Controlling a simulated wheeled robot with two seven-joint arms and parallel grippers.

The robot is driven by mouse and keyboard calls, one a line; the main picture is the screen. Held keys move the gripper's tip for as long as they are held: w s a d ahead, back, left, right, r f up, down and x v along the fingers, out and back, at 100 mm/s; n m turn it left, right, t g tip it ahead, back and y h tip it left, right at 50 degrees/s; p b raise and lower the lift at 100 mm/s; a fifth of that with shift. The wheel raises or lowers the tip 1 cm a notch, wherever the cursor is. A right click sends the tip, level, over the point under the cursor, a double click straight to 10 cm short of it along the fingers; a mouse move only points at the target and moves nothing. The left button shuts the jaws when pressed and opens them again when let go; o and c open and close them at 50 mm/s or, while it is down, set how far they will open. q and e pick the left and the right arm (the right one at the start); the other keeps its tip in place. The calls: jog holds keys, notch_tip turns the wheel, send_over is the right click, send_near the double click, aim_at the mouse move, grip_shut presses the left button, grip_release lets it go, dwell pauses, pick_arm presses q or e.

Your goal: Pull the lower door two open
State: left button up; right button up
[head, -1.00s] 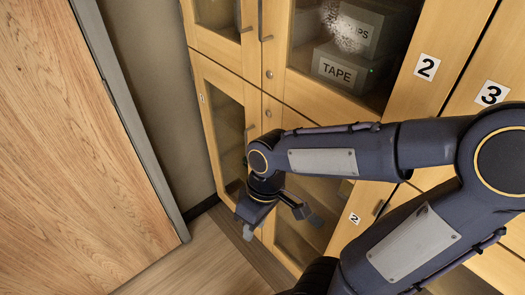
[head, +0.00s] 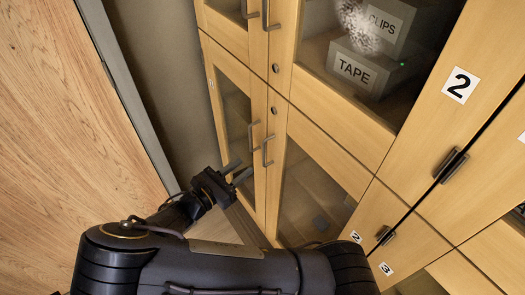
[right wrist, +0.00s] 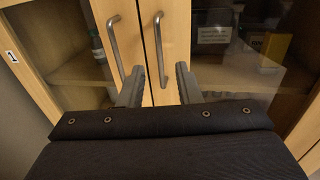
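The lower door two (head: 325,185) is a wood-framed glass door with a small "2" label (head: 356,237) at its lower right. It looks closed. Its bar handle (head: 267,150) is near its left edge and also shows in the right wrist view (right wrist: 158,50). My right gripper (head: 238,171) is just left of and below the handles, apart from them. In the right wrist view my right gripper (right wrist: 158,80) is open and empty, its fingertips pointing at the door two handle. My left gripper is out of view.
The neighbouring lower door (head: 235,120) has its own handle (head: 252,133) close beside, on the left. Upper glass doors show TAPE (head: 355,70) and CLIPS boxes. A wooden panel (head: 60,150) stands at left. A little floor shows below the cabinet.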

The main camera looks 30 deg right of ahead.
jog(key=p+x, duration=0.1)
jog(key=x, duration=0.6)
jog(key=shift+w+d, duration=0.2)
jog(key=shift+d, duration=0.05)
jog(key=shift+c, duration=0.4)
grip_shut()
